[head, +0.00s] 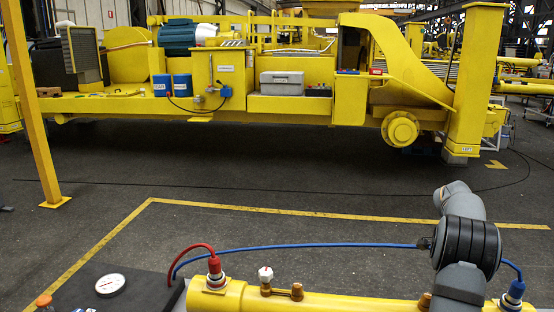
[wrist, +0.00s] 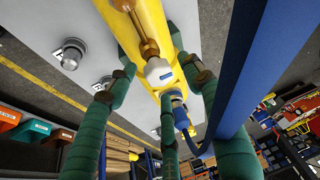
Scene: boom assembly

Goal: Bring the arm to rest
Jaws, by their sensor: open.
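My gripper (wrist: 155,72) shows in the wrist view with green, jointed fingers spread apart. The fingers are open and nothing is held between them. Beyond them lies a yellow cylinder (wrist: 153,18) with a brass fitting and a white cap (wrist: 159,72). I cannot tell whether any finger touches the cylinder. In the head view, my grey and black arm (head: 467,243) stands at the right, over the yellow cylinder (head: 345,303). The gripper itself is outside the head view.
A round gauge (head: 110,285) lies at the lower left. A large yellow machine (head: 290,70) stands behind.

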